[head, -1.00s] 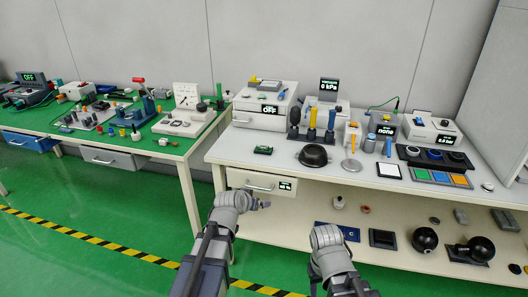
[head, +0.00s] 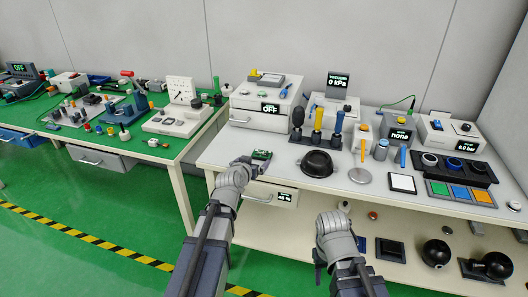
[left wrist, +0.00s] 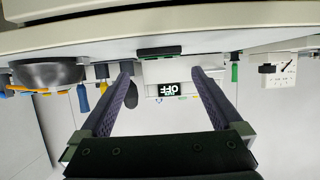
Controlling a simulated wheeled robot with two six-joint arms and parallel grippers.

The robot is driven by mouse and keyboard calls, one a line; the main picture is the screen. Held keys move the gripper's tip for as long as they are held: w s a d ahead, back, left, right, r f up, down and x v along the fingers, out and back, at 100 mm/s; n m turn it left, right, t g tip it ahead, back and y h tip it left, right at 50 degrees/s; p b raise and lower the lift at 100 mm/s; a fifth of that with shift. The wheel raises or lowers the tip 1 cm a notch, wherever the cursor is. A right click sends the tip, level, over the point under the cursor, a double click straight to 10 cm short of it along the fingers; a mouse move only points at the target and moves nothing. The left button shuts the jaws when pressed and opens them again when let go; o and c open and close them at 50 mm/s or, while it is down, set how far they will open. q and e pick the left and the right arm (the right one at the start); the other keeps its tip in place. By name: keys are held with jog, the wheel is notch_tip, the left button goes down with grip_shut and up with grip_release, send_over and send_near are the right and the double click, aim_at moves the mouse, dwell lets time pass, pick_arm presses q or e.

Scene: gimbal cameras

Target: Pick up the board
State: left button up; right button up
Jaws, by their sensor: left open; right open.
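The board (head: 261,155), a small green circuit board, lies near the front left edge of the white bench. In the left wrist view the board (left wrist: 160,53) shows edge-on as a dark green strip, beyond and between the fingertips. My left gripper (head: 245,161) is just left of the board in the head view, partly hidden by its own wrist. In the left wrist view its two fingers (left wrist: 160,72) are spread with nothing between them. My right gripper (head: 335,240) is in front of the bench, away from the board; its fingers are mostly hidden.
A black bowl (head: 317,163) stands right of the board, and a box reading OFF (head: 266,103) stands behind it. A drawer (head: 270,194) is below the bench top. A round metal disc (head: 360,175) and a white pad (head: 402,183) lie further right.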

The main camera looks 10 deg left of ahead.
aim_at(261, 154)
pick_arm(q)
jog(key=shift+b+x, duration=1.55)
jog(key=shift+x, duration=2.4)
jog(key=shift+s+d, duration=0.1)
jog(key=c, duration=1)
jog(key=shift+r, duration=0.1)
notch_tip(261, 154, up, 10)
jog(key=p, duration=1)
